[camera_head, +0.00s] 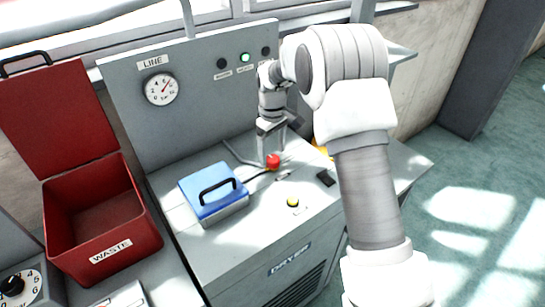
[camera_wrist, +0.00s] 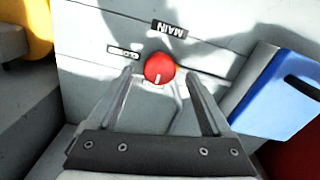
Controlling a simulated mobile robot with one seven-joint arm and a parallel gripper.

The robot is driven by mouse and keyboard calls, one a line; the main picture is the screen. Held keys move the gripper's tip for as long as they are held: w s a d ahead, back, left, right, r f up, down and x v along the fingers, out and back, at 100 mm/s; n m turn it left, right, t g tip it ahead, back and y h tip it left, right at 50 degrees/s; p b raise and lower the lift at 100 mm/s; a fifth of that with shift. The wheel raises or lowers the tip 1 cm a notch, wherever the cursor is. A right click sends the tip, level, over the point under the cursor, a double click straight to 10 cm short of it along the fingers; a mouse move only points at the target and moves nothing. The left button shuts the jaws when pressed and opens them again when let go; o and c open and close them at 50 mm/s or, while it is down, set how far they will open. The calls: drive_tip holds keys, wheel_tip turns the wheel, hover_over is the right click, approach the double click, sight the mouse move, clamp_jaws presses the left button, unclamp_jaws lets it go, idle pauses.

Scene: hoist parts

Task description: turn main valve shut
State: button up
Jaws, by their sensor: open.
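The main valve is a round red knob (camera_head: 273,161) on the grey bench top, beside the blue box. In the wrist view the red knob (camera_wrist: 159,68) has a small white mark on its lower part. A black label reading MAIN (camera_wrist: 169,29) lies beyond it, and a smaller label (camera_wrist: 123,52) lies to its left, too small to read surely. My gripper (camera_wrist: 164,80) is open, its two fingers pointing down on either side of the knob, apart from it. In the head view my gripper (camera_head: 271,128) is just above the knob.
A blue-lidded box (camera_head: 212,190) with a black handle stands left of the knob. A yellow button (camera_head: 293,202) and a dark block (camera_head: 326,178) are on the bench. A LINE panel (camera_head: 195,110) with a gauge (camera_head: 161,89) rises behind. A red WASTE bin (camera_head: 135,238) stands open at left.

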drive_tip(key=shift+f, duration=1.05)
clamp_jaws()
